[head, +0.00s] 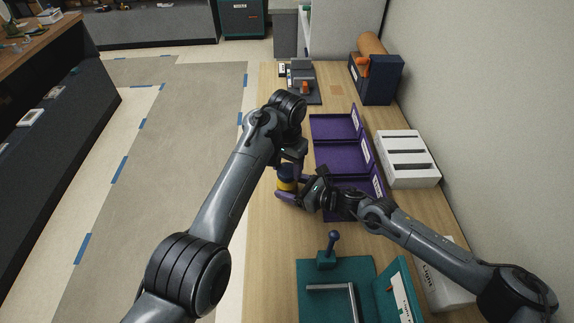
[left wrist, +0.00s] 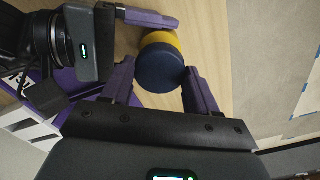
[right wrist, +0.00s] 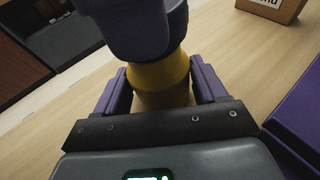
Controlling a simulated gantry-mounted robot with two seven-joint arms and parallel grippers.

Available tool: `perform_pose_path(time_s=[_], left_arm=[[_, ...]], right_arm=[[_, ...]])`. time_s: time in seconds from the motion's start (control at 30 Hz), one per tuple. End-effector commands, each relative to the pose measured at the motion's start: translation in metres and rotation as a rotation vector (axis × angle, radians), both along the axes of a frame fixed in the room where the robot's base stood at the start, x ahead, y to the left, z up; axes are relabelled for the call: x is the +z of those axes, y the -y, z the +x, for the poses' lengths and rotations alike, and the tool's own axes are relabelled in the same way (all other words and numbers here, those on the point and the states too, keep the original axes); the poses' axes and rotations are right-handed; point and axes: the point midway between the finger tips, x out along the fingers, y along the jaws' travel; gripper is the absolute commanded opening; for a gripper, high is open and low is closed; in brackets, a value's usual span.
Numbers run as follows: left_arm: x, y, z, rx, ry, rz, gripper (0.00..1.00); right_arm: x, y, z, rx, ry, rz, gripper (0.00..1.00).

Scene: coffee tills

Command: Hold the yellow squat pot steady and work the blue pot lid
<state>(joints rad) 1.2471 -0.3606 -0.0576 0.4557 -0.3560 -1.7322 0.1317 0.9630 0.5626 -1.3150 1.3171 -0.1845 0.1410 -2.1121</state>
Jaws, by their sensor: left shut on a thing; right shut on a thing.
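The yellow squat pot (head: 286,186) stands on the wooden table with the blue pot lid (head: 285,173) on top of it. My left gripper (head: 288,166) comes down from above and is shut on the blue lid; the left wrist view shows the lid (left wrist: 160,68) between its purple fingers, with the yellow pot (left wrist: 160,38) behind it. My right gripper (head: 290,192) reaches in low from the right and is shut on the yellow pot; the right wrist view shows the pot (right wrist: 158,74) between its fingers. The lid's seating on the rim is partly hidden.
Purple trays (head: 343,157) line the table just right of the pot, partly behind my right arm. A white slotted box (head: 408,160) stands beyond them. A teal fixture (head: 338,285) with a lever is nearer. The table's left edge is close to the pot.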

Motion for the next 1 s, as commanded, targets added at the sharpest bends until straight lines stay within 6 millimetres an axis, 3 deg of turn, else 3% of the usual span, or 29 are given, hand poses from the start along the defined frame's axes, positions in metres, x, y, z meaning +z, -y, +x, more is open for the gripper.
perform_pose_path(time_s=[1.0], left_arm=[[-0.023, 0.0, 0.0, -0.002, 0.0, 0.0, 0.24]], right_arm=[[0.0, 0.0, 0.0, 0.0, 0.001, 0.001, 0.22]])
